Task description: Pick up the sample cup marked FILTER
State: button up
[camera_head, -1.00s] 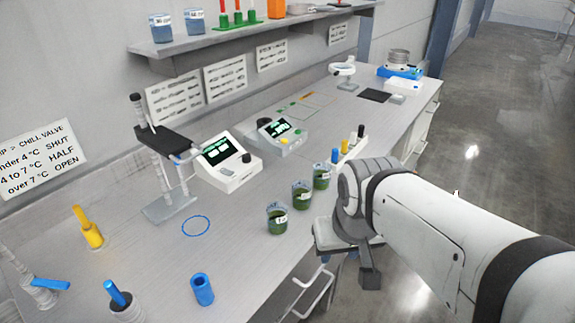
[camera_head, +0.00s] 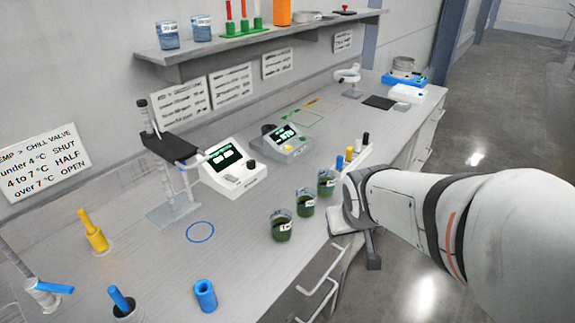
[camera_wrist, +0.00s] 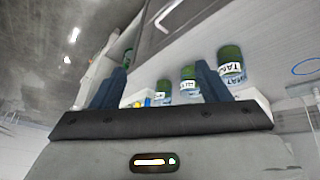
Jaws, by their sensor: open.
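Three clear cups of green liquid with white labels stand in a row along the bench's front edge: a near cup (camera_head: 282,226), a middle cup (camera_head: 305,200) and a far cup (camera_head: 327,183). The head view does not show their labels clearly. In the wrist view the largest cup (camera_wrist: 231,66) seems to read TANK; the labels on the other two, the middle one (camera_wrist: 188,82) and the smaller one (camera_wrist: 162,92), are unreadable, so I cannot tell which is FILTER. My gripper (camera_wrist: 160,68) is open and empty, its fingers apart.
A rack of coloured pegs (camera_head: 350,156) stands just behind the far cup. Two display instruments, one white (camera_head: 233,178) and one grey (camera_head: 287,148), sit behind the row. A blue ring (camera_head: 200,232) marks clear bench at left. Drawer handles (camera_head: 322,290) stick out below the edge.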

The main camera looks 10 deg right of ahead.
jog(key=shift+o, duration=0.7)
jog(key=w+d+f+n+t, duration=0.1)
jog(key=w+d+f+t, duration=0.1)
jog(key=w, duration=0.5)
jog(key=shift+d+f, duration=0.4)
jog(key=n+t+y, duration=0.4)
jog(key=y, duration=0.2)
send_near(312, 208)
jog(key=w+f, duration=0.1)
jog(key=w+d+f, duration=0.1)
jog(key=w, duration=0.1)
jog(key=shift+w+f+p, duration=0.1)
jog(key=shift+w+p, duration=0.1)
jog(key=shift+p, duration=0.1)
jog(key=shift+a+f+t+y, duration=0.3)
jog(key=shift+a+y, duration=0.15)
jog(key=shift+y, duration=0.25)
jog(key=shift+a, duration=0.2)
jog(key=p+x, duration=0.1)
jog(key=x, duration=0.2)
jog(key=p+x, duration=0.1)
jog(key=x, duration=0.3)
jog(key=shift+w+a+f, duration=0.1)
jog(key=shift+w+a, duration=0.05)
jog(key=shift+a, duration=0.2)
jog(key=c, duration=1.1)
